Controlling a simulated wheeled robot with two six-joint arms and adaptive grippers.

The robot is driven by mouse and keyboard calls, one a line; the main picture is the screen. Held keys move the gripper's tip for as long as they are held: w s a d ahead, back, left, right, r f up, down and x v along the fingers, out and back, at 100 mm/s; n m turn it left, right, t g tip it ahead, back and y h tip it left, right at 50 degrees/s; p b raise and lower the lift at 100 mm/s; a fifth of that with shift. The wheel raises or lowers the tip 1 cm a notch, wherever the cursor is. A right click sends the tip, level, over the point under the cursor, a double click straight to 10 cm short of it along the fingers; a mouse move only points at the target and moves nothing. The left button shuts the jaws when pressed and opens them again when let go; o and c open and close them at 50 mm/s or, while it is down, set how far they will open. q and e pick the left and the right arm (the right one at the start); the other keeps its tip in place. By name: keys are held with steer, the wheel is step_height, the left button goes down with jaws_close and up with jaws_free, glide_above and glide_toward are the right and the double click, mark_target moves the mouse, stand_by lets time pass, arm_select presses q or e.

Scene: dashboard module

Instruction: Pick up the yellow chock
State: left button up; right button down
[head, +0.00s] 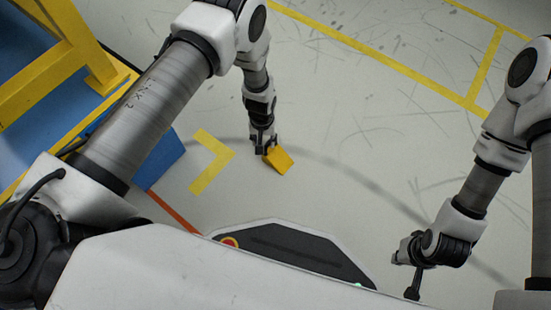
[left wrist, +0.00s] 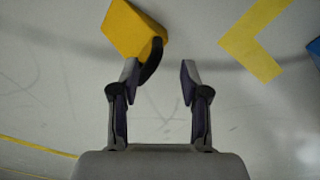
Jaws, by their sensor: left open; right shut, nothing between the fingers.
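The yellow chock (head: 281,160) lies on the grey floor, just at the tips of my left gripper (head: 264,149) in the head view. In the left wrist view the chock (left wrist: 132,30) is at the top, left of centre, with a dark curved handle-like part (left wrist: 152,60) on its right side. My right gripper (head: 408,272) is shut and empty, at the lower right of the head view.
A yellow L-shaped floor marking (head: 212,165) lies left of the chock. A blue and yellow structure (head: 60,70) stands at the upper left, with a blue block (head: 160,160) at its corner. Yellow floor lines (head: 380,60) run across the upper right. The floor right of the chock is clear.

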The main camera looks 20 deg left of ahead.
mark_target(276, 158)
arm_select(q)
steer(key=f+b, duration=0.4)
steer(key=f, duration=0.2)
steer(key=shift+d, duration=0.2)
steer(key=shift+r, duration=0.15)
jaws_close()
